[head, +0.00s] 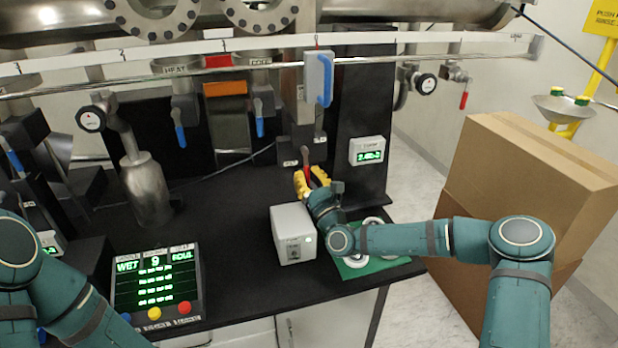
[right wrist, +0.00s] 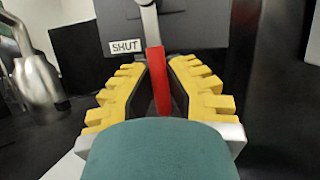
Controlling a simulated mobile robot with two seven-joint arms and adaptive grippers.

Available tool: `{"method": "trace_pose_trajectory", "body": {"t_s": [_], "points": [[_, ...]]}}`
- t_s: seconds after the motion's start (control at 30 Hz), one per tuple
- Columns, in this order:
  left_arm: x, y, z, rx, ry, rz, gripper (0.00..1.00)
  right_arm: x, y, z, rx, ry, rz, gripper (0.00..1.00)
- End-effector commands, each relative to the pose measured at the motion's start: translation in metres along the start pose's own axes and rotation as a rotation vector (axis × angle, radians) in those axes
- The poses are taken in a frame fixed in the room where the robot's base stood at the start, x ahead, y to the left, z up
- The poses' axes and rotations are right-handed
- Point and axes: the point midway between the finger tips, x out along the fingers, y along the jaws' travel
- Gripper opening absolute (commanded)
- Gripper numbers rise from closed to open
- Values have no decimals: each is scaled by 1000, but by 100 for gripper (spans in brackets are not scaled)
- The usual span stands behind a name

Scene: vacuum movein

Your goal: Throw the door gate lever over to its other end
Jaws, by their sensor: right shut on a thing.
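The door gate lever has a red handle (head: 306,157) hanging from a metal arm on a dark box (head: 301,140) at the back of the bench. In the right wrist view the red handle (right wrist: 155,72) hangs between the yellow fingers, below a grey plate (right wrist: 190,28) with a "SHUT" label at its left. My right gripper (head: 312,179) is shut on the red handle from the front, and the fingers hide its lower part in the head view. My left arm shows at the lower left of the head view, but its gripper is out of frame.
A grey box (head: 293,234) stands close below my right gripper. A gauge display (head: 368,150) is to its right, a green mat (head: 385,262) under my forearm. A keypad panel (head: 156,285) and metal flask (head: 146,188) are left. Cardboard boxes (head: 540,165) stand right.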

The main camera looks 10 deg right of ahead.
Motion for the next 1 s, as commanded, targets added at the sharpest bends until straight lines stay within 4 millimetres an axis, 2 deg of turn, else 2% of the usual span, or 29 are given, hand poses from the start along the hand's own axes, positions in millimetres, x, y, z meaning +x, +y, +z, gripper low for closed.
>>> {"method": "trace_pose_trajectory", "body": {"t_s": [0.47,0.5,0.57,0.87,1.0], "points": [[1,0,0,0,1,0,43,0,2,2,10,-5,-2,0],[1,0,0,0,1,0,43,0,2,2,10,-5,-2,24],[1,0,0,0,1,0,43,0,2,1,10,-5,-3,44],[1,0,0,0,1,0,43,0,1,1,9,-4,-4,44],[1,0,0,0,1,0,43,-11,0,0,10,-2,-5,44]]}}
